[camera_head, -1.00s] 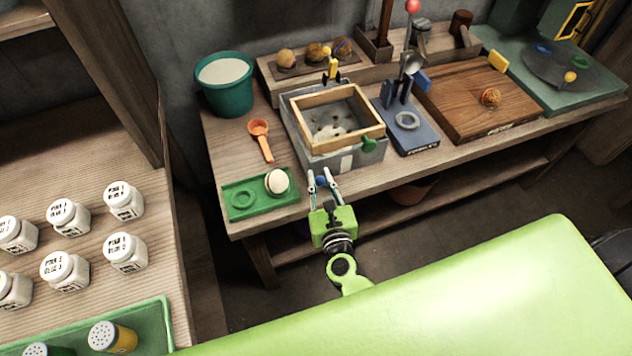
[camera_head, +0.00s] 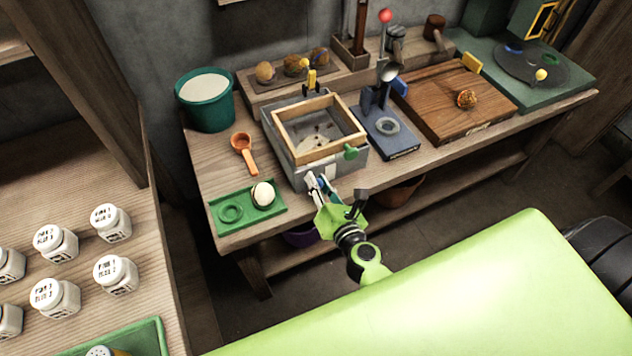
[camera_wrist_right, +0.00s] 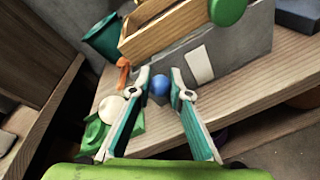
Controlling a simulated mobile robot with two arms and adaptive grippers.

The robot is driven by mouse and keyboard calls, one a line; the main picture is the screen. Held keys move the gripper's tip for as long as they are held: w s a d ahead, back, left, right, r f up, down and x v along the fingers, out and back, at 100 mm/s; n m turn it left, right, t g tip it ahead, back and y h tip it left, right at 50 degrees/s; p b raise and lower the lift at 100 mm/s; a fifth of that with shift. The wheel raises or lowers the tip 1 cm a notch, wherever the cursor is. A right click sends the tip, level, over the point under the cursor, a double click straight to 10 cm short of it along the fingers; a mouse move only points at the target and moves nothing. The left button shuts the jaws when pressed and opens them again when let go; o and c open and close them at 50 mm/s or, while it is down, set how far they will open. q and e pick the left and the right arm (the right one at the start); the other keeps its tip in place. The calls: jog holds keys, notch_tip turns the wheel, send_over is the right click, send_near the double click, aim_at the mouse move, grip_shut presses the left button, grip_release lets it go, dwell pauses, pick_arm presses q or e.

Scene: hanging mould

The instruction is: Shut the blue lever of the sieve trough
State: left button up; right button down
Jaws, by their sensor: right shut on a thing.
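The sieve trough is a grey box (camera_head: 358,167) on the bench, with a wooden sieve frame (camera_head: 334,148) on top. A green knob (camera_head: 351,152) is at its right front corner and a yellow handle (camera_head: 311,78) stands behind it. My right gripper (camera_head: 317,178) is at the trough's front left corner. In the right wrist view, its fingers (camera_wrist_right: 160,79) are on either side of the lever's round blue knob (camera_wrist_right: 159,86), shut on it. The fingers largely hide the knob in the head view, and the lever's arm is not seen. My left gripper is out of view.
A green tray (camera_head: 221,226) with a pale ball (camera_head: 263,194) lies left of my right gripper. An orange scoop (camera_head: 243,148) and a teal bucket (camera_head: 222,113) are farther back. A blue stand (camera_head: 400,143) is to the trough's right. Floor is open before the bench.

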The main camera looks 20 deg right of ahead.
jog(key=shift+f, duration=0.15)
jog(key=c, duration=2.1)
grip_release()
jog(key=shift+c, duration=0.2)
